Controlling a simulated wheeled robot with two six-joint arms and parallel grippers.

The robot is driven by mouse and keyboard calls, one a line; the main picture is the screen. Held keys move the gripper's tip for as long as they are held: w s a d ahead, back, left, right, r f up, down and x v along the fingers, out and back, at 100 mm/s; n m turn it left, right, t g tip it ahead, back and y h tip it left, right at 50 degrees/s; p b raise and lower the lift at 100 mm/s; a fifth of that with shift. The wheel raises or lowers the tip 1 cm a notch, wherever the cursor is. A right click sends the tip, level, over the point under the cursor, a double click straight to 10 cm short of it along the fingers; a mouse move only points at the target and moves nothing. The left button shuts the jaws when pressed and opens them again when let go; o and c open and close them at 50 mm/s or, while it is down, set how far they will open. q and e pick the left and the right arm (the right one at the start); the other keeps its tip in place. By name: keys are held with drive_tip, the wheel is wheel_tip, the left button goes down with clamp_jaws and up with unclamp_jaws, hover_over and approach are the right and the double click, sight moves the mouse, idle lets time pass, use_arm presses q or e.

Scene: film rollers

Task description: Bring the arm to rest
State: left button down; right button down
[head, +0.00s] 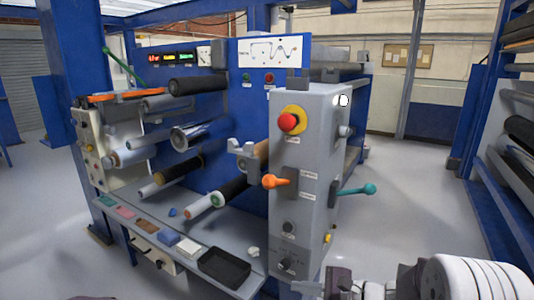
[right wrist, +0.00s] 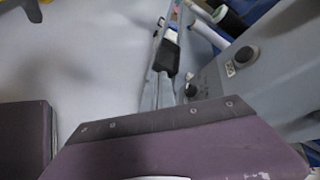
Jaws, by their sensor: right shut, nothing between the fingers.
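My right gripper (head: 338,284) is low at the right of the head view, in front of and below the grey control box (head: 312,170). It is shut and empty, and its purple-grey body (right wrist: 180,145) fills the bottom of the right wrist view. It appears apart from the machine. Of my left side, only a dark sliver shows at the bottom edge of the head view, too little to tell its state.
The box carries a red stop button (head: 288,122), an orange lever (head: 276,181) and a teal-knobbed lever (head: 357,190) sticking out right. A shelf (head: 132,213) with a black tray (head: 224,267) lies left. A roller rack (head: 510,150) stands right. Grey floor between is clear.

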drive_tip(key=s+a+f+n+g+h, duration=0.1)
drive_tip(key=s+a+f+n+g, duration=0.2)
drive_tip(key=s, duration=0.4)
drive_tip(key=s+a+f+n+g+h, duration=0.1)
drive_tip(key=s+n+g+h, duration=0.1)
drive_tip(key=s+n+g, duration=0.3)
drive_tip(key=s+d+f+n+t+h, duration=0.1)
drive_tip(key=s+d+f+n+h, duration=0.25)
drive_tip(key=d, duration=0.25)
drive_tip(key=s+d+f+n+t+h, duration=0.1)
drive_tip(key=s+d+f+n+h, duration=0.15)
drive_tip(key=d+n+h, duration=0.35)
wheel_tip(320, 180, up, 20)
drive_tip(key=m+y+p, duration=0.1)
drive_tip(key=y+p, duration=0.1)
drive_tip(key=p, duration=1.8)
drive_tip(key=shift+d+r, duration=0.2)
drive_tip(key=shift+d, duration=0.2)
drive_tip(key=shift+s+m, duration=0.1)
drive_tip(key=shift+m, duration=0.15)
